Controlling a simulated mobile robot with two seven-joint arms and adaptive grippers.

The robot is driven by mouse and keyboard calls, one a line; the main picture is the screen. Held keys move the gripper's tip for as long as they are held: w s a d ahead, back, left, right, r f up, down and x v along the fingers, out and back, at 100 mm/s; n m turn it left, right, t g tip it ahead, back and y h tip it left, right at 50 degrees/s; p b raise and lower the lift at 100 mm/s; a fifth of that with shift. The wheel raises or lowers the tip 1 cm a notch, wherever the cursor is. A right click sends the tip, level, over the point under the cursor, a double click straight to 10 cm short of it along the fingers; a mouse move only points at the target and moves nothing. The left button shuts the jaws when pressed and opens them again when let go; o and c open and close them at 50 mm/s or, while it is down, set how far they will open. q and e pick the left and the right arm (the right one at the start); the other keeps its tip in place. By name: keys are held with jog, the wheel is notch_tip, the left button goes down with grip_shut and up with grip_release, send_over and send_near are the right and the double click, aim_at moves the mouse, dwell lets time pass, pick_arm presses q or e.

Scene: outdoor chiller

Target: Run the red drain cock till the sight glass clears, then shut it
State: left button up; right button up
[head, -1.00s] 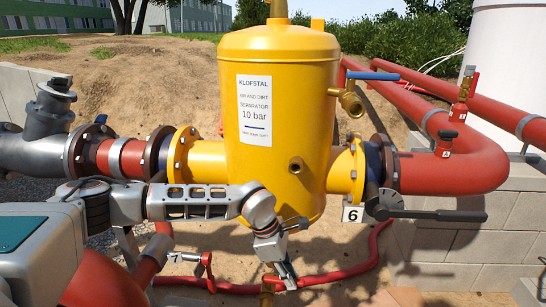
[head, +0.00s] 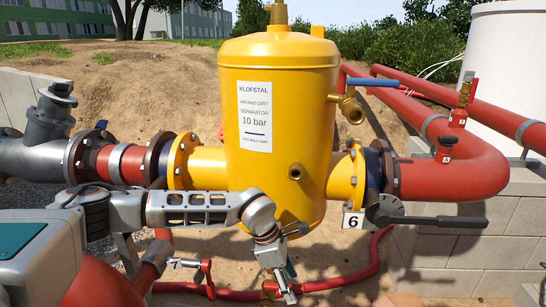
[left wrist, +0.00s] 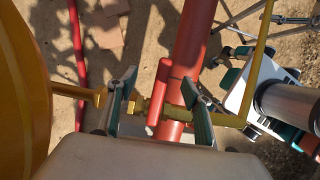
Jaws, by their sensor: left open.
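The yellow separator tank (head: 275,150) stands in the middle of the head view. A round brass port (head: 296,171) is on its front; I cannot tell if it is the sight glass or what is in it. My left gripper (head: 279,286) is open below the tank. In the left wrist view a brass drain line with a red handle (left wrist: 158,97), seemingly the drain cock's, runs out from the tank. The open fingers of my left gripper (left wrist: 160,112) stand on either side of the handle, with no clear grip on it. My right gripper is out of view.
A red lever (head: 207,275) stands left of the gripper and a red hose (head: 340,280) lies on the sand. A black-handled valve (head: 430,220) sits right of the tank near a "6" tag (head: 353,220). A blue-handled cock (head: 372,82) is higher up.

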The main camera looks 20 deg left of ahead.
pick_arm(q)
jog(key=p+v, duration=0.3)
jog(key=v, duration=0.2)
jog(key=shift+p+v, duration=0.4)
jog(key=shift+v, duration=0.55)
